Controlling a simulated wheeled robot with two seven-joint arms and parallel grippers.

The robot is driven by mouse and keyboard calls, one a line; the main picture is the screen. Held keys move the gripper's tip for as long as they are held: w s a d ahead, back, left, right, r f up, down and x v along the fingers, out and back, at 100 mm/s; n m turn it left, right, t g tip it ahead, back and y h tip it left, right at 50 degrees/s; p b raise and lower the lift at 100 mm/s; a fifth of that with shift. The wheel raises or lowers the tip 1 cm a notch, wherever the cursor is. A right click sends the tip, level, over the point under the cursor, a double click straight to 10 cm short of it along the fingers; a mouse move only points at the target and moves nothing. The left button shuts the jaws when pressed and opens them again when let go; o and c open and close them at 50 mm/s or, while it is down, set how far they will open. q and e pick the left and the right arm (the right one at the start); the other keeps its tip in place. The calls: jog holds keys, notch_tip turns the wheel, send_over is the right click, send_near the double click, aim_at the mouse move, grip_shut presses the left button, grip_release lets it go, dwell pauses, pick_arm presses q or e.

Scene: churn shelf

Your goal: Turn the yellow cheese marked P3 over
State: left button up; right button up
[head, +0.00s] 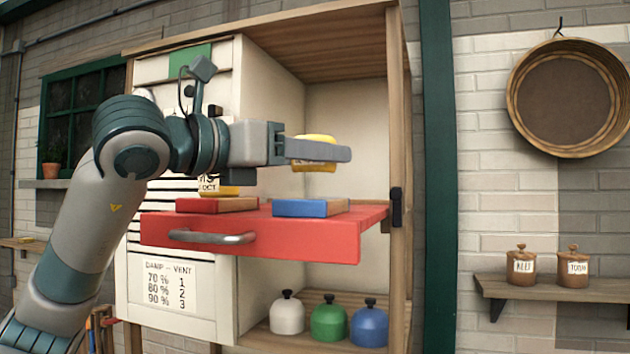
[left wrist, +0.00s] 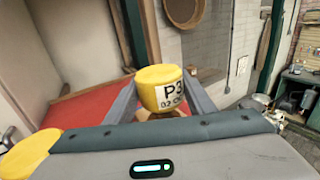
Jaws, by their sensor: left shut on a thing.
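The yellow cheese marked P3 (left wrist: 160,88) is between the fingers of my left gripper in the left wrist view, its white label facing the camera. In the head view the cheese (head: 316,138) shows above and below the near finger, which hides its middle. My left gripper (head: 328,151) is shut on it and holds it raised above the red pull-out shelf (head: 270,232), over the blue board (head: 309,208). My right gripper is not in view.
Another yellow cheese (head: 226,191) sits on a red board (head: 216,204) at the shelf's left, partly hidden by my arm. A wooden cabinet post (head: 396,110) stands right of my gripper. White, green and blue domed weights (head: 329,320) stand below the shelf.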

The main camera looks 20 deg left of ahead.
pick_arm(q)
jog(key=shift+r, duration=0.95)
